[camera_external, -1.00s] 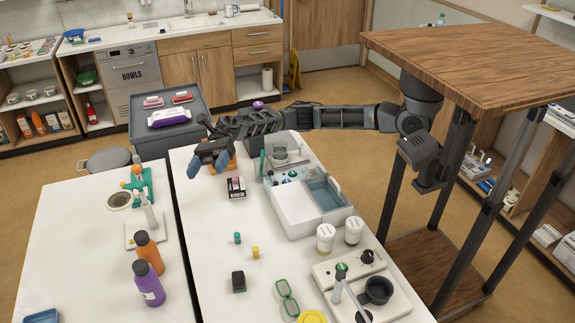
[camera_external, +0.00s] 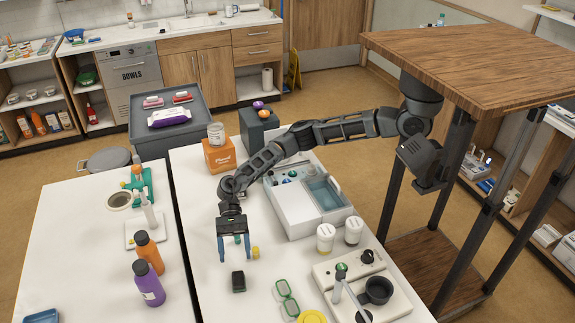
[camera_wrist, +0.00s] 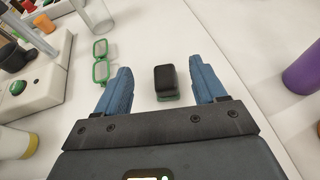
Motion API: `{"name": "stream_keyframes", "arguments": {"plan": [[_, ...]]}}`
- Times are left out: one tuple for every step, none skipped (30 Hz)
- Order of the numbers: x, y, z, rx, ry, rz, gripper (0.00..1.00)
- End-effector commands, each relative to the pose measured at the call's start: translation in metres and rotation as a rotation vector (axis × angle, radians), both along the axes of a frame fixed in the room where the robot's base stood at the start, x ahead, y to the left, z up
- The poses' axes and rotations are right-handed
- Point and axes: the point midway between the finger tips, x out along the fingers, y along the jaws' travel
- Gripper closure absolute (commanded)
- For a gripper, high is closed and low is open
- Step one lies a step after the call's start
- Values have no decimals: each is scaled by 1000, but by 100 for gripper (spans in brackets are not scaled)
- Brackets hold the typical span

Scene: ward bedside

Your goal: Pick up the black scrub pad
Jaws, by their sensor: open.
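The black scrub pad (camera_external: 238,281) is a small dark block on the white table. In the wrist view the black scrub pad (camera_wrist: 165,78) shows a green lower edge and lies ahead of the fingers, in line with the gap between them. My gripper (camera_external: 235,257) is open and empty, with blue fingers pointing down, just behind the pad in the external view. In the wrist view my gripper (camera_wrist: 160,84) has its fingers spread wide on either side of the pad's line. Nothing hides the pad.
Green-framed glasses (camera_external: 286,298) lie right of the pad. Purple (camera_external: 148,283) and orange (camera_external: 148,249) bottles stand on the left table. Bare tabletop surrounds the pad.

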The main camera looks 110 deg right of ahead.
Motion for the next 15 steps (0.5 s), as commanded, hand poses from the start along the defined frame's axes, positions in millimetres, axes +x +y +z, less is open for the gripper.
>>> {"name": "stream_keyframes", "arguments": {"plan": [[0,1,-18,2,6,-1,30],[0,1,-25,1,4,-2,30],[0,1,-35,2,3,-2,30],[0,1,-40,2,3,-2,30],[0,1,-44,2,3,-1,30],[1,2,-47,1,1,0,30],[1,4,-49,1,1,0,30],[1,6,-51,1,1,0,30],[2,10,-52,1,0,1,30],[2,14,-53,1,0,1,30],[3,17,-55,1,1,2,30],[4,22,-57,0,1,2,30],[4,25,-59,0,1,2,30],[5,28,-60,0,1,2,30],[6,32,-62,0,0,1,30]]}}
